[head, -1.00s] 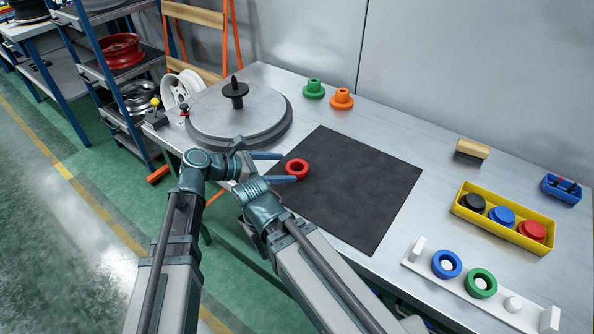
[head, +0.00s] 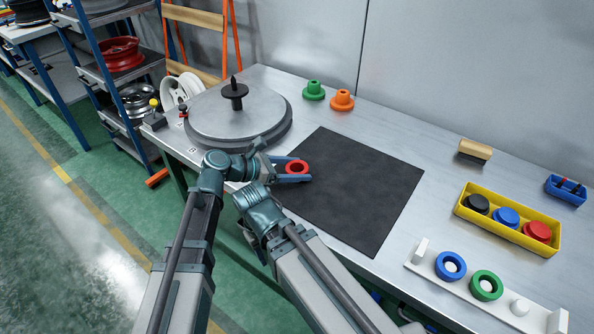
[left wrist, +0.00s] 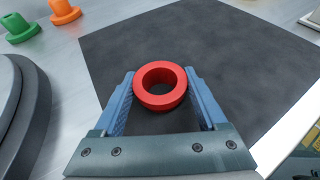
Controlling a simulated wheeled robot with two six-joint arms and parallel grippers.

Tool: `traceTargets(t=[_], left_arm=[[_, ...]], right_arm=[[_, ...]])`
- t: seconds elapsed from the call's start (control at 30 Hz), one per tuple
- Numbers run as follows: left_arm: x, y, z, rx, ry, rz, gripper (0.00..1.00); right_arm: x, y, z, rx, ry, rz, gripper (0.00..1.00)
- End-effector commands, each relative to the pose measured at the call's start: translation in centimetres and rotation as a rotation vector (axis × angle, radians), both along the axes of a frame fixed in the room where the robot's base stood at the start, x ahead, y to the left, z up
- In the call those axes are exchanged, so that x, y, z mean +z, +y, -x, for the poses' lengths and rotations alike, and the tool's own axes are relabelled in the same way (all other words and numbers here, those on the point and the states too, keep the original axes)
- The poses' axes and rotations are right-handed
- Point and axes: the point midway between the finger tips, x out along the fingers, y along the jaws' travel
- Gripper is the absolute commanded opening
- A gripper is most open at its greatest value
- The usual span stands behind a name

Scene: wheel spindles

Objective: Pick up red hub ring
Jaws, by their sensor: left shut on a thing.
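The red hub ring (head: 297,167) is at the left edge of the black mat (head: 360,190). My left gripper (head: 292,169) has its two blue fingers on either side of the ring and is shut on it. In the left wrist view the ring (left wrist: 161,86) sits between the fingertips, its hole facing the camera. I cannot tell whether it still touches the mat. My right arm (head: 262,215) reaches in from below, near the mat's left corner; its fingers do not show clearly.
A grey round turntable with a black spindle (head: 236,92) stands at the back left. Green (head: 313,90) and orange (head: 341,100) flanged pieces stand behind the mat. At right are a yellow tray (head: 508,222) of caps and a white rack (head: 475,292) with blue and green rings. The mat's middle is clear.

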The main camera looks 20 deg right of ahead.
Motion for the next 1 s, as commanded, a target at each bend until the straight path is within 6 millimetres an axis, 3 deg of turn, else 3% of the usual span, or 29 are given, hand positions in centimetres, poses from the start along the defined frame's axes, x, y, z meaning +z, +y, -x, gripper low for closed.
traceTargets(t=[0.47, 0.67, 1.0], left_arm=[[0.7, 0.0, 0.0, 0.000, 0.000, 0.000, 0.23], [2.8, 0.0, 0.0, 0.000, 0.000, 0.000, 0.23], [8.1, 0.0, 0.0, 0.000, 0.000, 0.000, 0.23]], right_arm=[[0.7, 0.0, 0.0, 0.000, 0.000, 0.000, 0.50], [2.8, 0.0, 0.0, 0.000, 0.000, 0.000, 0.50], [8.1, 0.0, 0.0, 0.000, 0.000, 0.000, 0.50]])
